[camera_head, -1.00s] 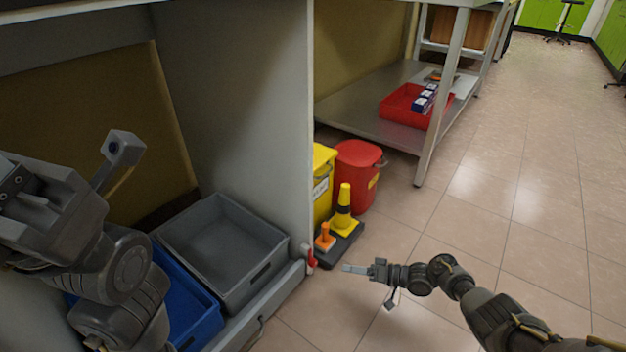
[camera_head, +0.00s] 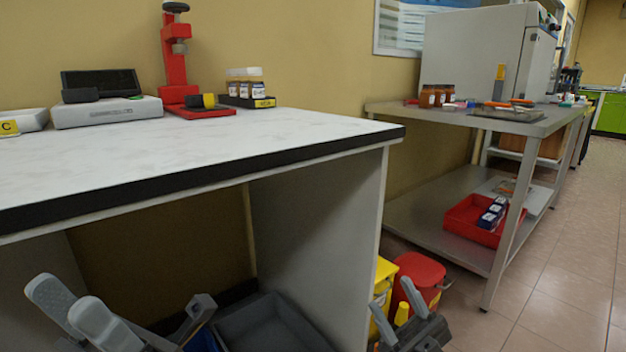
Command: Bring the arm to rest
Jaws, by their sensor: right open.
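My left gripper (camera_head: 72,310) shows at the bottom left of the head view, in front of the space under the white-topped bench. My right gripper (camera_head: 398,312) is at the bottom edge, right of centre, in front of the yellow bin. Most of both arms is out of the picture.
The white bench (camera_head: 190,155) holds a red stand (camera_head: 174,65), a grey instrument (camera_head: 108,110) and sample jars (camera_head: 245,85). A grey crate (camera_head: 268,328) is below. A red bin (camera_head: 420,270) and yellow bin (camera_head: 384,280) stand beside it. Open floor (camera_head: 560,290) lies at right.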

